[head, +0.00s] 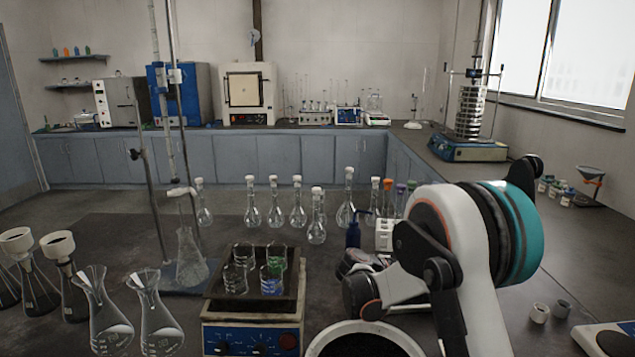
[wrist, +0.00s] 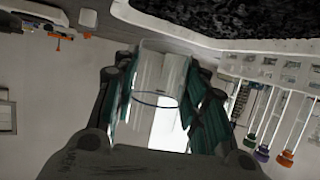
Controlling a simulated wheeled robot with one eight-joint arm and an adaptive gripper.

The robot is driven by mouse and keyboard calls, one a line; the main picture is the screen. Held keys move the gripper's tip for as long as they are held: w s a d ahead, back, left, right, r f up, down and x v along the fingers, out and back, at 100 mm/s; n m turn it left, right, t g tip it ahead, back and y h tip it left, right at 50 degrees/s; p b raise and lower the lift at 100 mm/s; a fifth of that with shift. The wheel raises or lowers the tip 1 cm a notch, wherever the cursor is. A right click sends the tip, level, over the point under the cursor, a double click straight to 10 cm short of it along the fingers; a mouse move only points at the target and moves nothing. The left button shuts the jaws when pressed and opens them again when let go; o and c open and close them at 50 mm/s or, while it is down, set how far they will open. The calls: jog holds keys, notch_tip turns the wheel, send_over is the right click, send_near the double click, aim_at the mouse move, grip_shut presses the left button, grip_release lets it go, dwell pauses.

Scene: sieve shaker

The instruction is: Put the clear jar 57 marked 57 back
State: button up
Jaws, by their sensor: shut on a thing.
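My gripper (wrist: 158,88) shows in the wrist view, its teal-padded fingers shut on a clear, open-looking glass jar (wrist: 160,70). The jar sits between the two fingers and a dark ring line runs around it. I cannot read a mark 57 on it. In the head view my arm reaches in from the lower right, and its links hide most of the gripper and the jar. The gripper end is near the bench, right of the hot bath and behind the white-rimmed round vessel. No place clearly marked for the jar can be made out.
A bath (head: 253,318) holding several beakers stands left of my arm. A white-rimmed vessel with dark grains (head: 318,346) is at the front. Stoppered flasks (head: 298,214) line the bench behind.

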jog(key=s+a+r+n+t+y, duration=0.3)
jog(key=s+a+n+t+y, duration=0.1)
jog(key=s+a+n, duration=0.1)
jog(key=s+a+r+n+t+y, duration=0.3)
jog(key=s+a+n+t+y, duration=0.1)
jog(key=s, duration=0.4)
jog(key=shift+s+a+r+n+y, duration=0.2)
jog(key=shift+a+r+n+y, duration=0.1)
jog(key=shift+a+r+n, duration=0.15)
jog(key=shift+d, duration=0.1)
